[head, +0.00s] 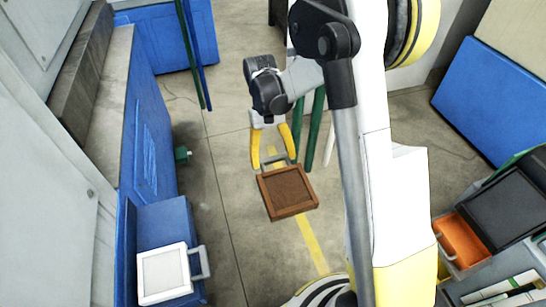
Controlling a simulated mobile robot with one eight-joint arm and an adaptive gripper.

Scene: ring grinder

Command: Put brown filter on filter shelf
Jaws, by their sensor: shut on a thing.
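The brown filter (287,192) is a square brown panel with a raised wooden-looking frame and a grey handle on its upper edge. My gripper (274,161) has yellow fingers and is shut on this handle. The filter hangs below the fingers, over the open floor near the middle of the view. The exact finger contact is small and hard to make out. I cannot tell for sure which surface is the filter shelf. A blue ledge (166,220) at the lower left bears a white framed filter (164,273) with a grey handle.
A long blue cabinet (150,135) runs along the left, with a small green part (182,155) on its side. An orange tray (462,240) and a dark panel (510,200) stand at the right. Green posts (315,130) rise behind my arm. The middle floor is clear.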

